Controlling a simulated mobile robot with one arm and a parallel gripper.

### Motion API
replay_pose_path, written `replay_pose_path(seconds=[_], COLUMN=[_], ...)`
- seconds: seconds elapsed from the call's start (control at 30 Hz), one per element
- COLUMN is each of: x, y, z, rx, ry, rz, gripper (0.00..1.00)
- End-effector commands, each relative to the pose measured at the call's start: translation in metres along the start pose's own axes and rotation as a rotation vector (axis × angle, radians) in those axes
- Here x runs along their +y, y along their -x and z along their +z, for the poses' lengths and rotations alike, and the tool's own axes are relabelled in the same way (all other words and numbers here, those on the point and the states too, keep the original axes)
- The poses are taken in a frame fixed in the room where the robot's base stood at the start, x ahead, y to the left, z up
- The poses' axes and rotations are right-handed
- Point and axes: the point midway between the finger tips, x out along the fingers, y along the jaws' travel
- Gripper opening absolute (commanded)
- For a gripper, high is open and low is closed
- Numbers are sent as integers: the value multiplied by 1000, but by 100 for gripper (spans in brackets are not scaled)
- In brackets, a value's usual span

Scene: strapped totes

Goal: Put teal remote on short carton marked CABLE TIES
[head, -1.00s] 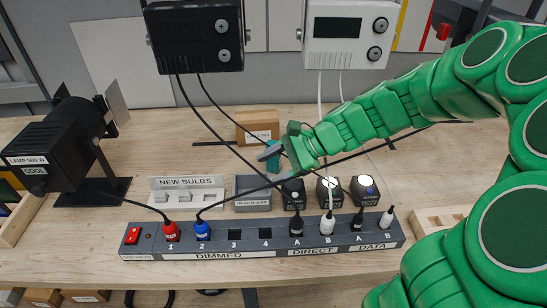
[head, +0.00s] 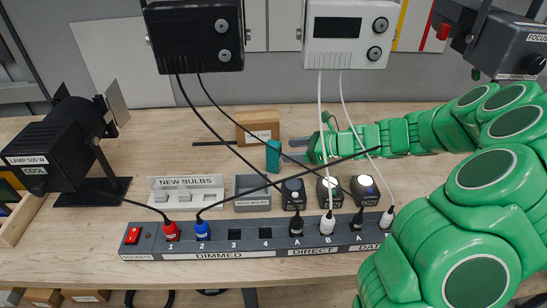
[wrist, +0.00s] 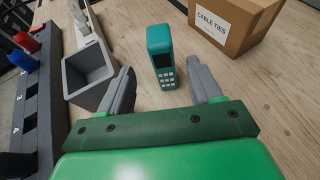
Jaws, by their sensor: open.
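The teal remote (head: 273,157) stands upright on the wooden bench, in front of the carton. In the wrist view the remote (wrist: 161,58) shows its keypad and stands beyond my fingertips, roughly centred between them. My gripper (head: 297,150) is just right of the remote in the head view; in the wrist view its jaws (wrist: 160,82) are apart with nothing between them. The short brown carton (head: 257,124) stands behind the remote. In the wrist view the carton (wrist: 232,22), labelled CABLE TIES, is at upper right, and no object shows on the visible part of its top.
A grey open bin (head: 252,190) and a NEW BULBS rack (head: 186,190) stand in front. A power strip (head: 250,236) runs along the front edge. Cables hang across the area near my gripper. A black lamp (head: 62,145) stands at left. Bench right of the carton looks clear.

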Motion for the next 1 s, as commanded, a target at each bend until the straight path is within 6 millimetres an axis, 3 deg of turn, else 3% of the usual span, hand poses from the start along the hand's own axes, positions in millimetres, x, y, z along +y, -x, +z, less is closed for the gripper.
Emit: replay_pose_path(seconds=[0.37,0.7,1.0], x=[0,-2,-3], y=[-25,-60,-71], z=[2,4,4], rx=[-2,1,0], ry=[1,0,1], rz=[4,5,2], gripper=[64,64,64])
